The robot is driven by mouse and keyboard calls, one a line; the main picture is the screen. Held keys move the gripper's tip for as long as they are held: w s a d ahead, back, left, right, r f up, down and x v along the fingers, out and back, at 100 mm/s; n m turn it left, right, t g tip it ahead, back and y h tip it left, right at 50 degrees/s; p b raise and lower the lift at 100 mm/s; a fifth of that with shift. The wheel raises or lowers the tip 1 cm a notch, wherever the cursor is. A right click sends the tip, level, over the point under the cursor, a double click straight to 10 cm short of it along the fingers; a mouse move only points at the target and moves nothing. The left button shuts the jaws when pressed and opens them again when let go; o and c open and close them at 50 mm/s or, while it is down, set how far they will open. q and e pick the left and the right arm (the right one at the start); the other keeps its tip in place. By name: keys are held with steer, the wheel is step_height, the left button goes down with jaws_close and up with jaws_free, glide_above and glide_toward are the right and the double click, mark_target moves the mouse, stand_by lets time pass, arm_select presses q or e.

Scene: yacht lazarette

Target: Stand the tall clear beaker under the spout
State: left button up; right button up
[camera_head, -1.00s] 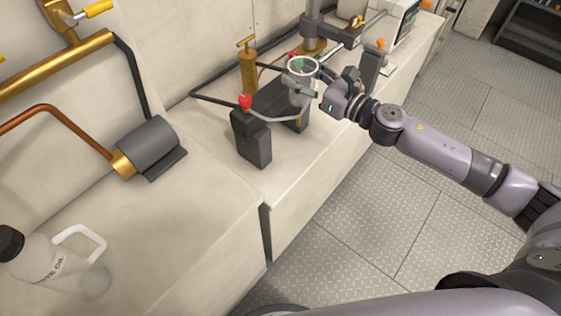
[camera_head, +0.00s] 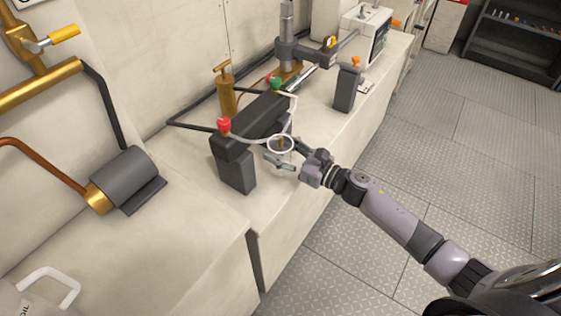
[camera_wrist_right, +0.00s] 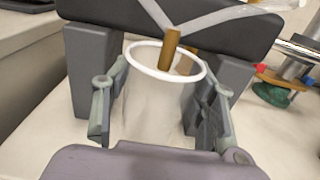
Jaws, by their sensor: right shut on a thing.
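The tall clear beaker (camera_head: 280,152) has a white rim and is upright between the fingers of my right gripper (camera_head: 289,155). In the right wrist view the gripper (camera_wrist_right: 158,92) is shut on the beaker wall (camera_wrist_right: 152,112) from both sides. The brass spout (camera_wrist_right: 172,45) hangs from clear tubing at the dark bridge-like block (camera_head: 262,118). Its lower end overlaps the far part of the beaker's opening in the wrist view. I cannot tell whether the beaker's base touches the bench. My left gripper is not in view.
The block has a red valve knob (camera_head: 224,125) and a green one (camera_head: 275,83). A brass pump (camera_head: 225,90) stands behind it. A dark post with an orange knob (camera_head: 348,88) stands farther right.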

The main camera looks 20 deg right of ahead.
step_height(320, 180, down, 4)
steer(key=shift+f, duration=0.1)
steer(key=shift+f+b, duration=0.25)
steer(key=shift+b, duration=0.3)
steer(key=o, duration=1.2)
steer(key=shift+r, duration=0.1)
steer(key=shift+r, duration=0.1)
